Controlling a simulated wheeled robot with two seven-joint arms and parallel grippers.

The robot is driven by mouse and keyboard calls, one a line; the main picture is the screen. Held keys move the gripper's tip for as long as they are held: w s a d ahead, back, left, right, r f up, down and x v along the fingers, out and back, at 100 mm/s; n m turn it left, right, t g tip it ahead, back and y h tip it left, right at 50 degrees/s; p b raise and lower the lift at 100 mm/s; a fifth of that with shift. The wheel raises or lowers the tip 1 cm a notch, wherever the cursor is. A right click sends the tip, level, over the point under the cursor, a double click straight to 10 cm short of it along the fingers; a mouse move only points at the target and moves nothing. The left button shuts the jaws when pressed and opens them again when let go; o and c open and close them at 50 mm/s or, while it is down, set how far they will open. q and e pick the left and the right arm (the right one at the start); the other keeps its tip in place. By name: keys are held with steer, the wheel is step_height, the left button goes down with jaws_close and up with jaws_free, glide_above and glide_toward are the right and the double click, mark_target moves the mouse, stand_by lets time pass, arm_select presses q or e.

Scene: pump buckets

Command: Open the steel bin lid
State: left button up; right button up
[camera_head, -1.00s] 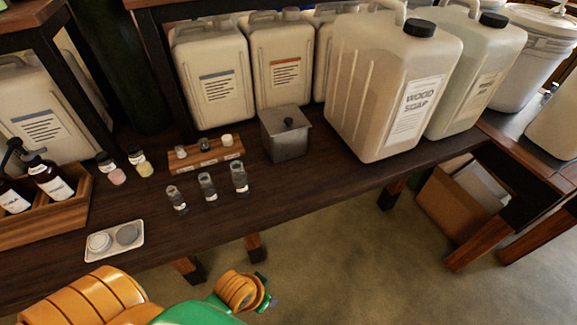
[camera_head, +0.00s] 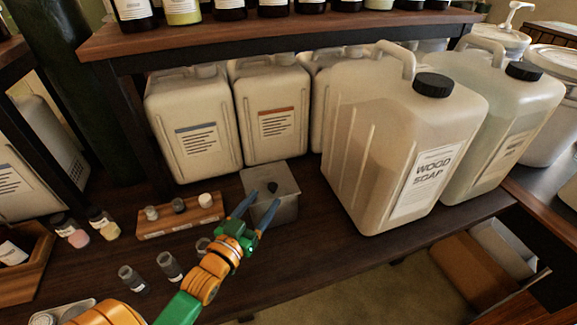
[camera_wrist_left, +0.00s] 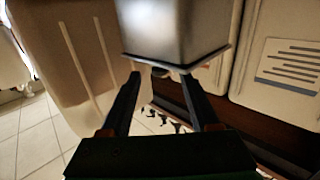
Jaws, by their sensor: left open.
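The steel bin (camera_head: 286,211) is a small square grey metal box with a flat lid (camera_head: 263,175) and a dark round knob (camera_head: 272,187). It stands on the dark wooden bench and its lid sits on it. My left gripper (camera_head: 266,199) is open and empty, its two blue fingers reaching to the bin's near side by the knob. In the left wrist view the bin (camera_wrist_left: 175,30) appears upside down, with the knob (camera_wrist_left: 160,72) between the open fingertips, seemingly not clamped. My right gripper is not in view.
A large wood soap jug (camera_head: 400,150) stands close to the bin's right. White canisters (camera_head: 270,120) stand just behind it. A wooden rack (camera_head: 180,216) with small jars is to its left. Small glass vials (camera_head: 170,266) stand near my left arm. A shelf (camera_head: 290,30) hangs above the canisters.

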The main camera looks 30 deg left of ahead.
mark_target(272, 185)
arm_select(q)
steer(key=shift+w+r, duration=0.15)
steer(key=shift+w, duration=0.15)
steer(key=shift+w+r, duration=0.65)
steer(key=shift+w, duration=0.3)
steer(key=w, duration=0.2)
steer(key=shift+w+a+f, duration=0.2)
steer(key=shift+w+f, duration=0.2)
steer(key=shift+w, duration=0.2)
steer(key=shift+s, duration=0.2)
steer(key=shift+c, duration=0.9)
jaws_close()
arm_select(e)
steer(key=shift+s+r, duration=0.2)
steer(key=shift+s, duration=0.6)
